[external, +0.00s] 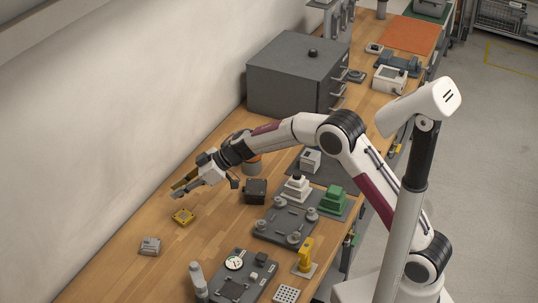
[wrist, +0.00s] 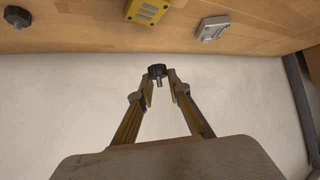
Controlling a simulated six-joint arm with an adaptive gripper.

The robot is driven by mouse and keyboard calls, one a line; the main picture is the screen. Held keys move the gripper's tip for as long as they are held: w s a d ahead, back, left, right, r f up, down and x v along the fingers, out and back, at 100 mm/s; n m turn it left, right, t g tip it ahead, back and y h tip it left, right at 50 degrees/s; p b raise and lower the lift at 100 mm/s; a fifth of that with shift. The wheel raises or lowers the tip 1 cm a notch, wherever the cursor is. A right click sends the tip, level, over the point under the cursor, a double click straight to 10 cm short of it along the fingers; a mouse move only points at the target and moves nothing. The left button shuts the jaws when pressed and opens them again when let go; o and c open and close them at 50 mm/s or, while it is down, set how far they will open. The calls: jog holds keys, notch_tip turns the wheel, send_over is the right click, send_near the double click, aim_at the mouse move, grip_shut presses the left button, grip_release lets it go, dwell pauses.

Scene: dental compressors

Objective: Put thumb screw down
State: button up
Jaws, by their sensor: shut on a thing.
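My gripper (wrist: 159,82) is shut on a thumb screw (wrist: 157,71). The thumb screw has a black knurled head and a short grey shank, and it sits between the fingertips in the wrist view. In the external view my gripper (external: 180,189) is above the wooden bench (external: 128,263), up from the yellow block; the held screw is too small to make out there. A second black thumb screw (wrist: 17,17) is at the upper left of the wrist view, apart from my gripper.
A yellow block (external: 183,216) and a grey block (external: 150,246) lie on the bench; both show in the wrist view. A dark box (external: 255,191) and a dark plate with knobs (external: 280,229) are to the right. A large grey cabinet (external: 295,78) stands behind. Bare wood surrounds the blocks.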

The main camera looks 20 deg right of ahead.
send_over(183, 215)
jog(key=shift+s+f, duration=0.1)
jog(key=shift+f, duration=2.4)
jog(key=shift+f, duration=0.1)
jog(key=shift+f, duration=1.75)
jog(key=shift+f, duration=0.1)
jog(key=o, duration=0.7)
jog(key=shift+o, duration=0.2)
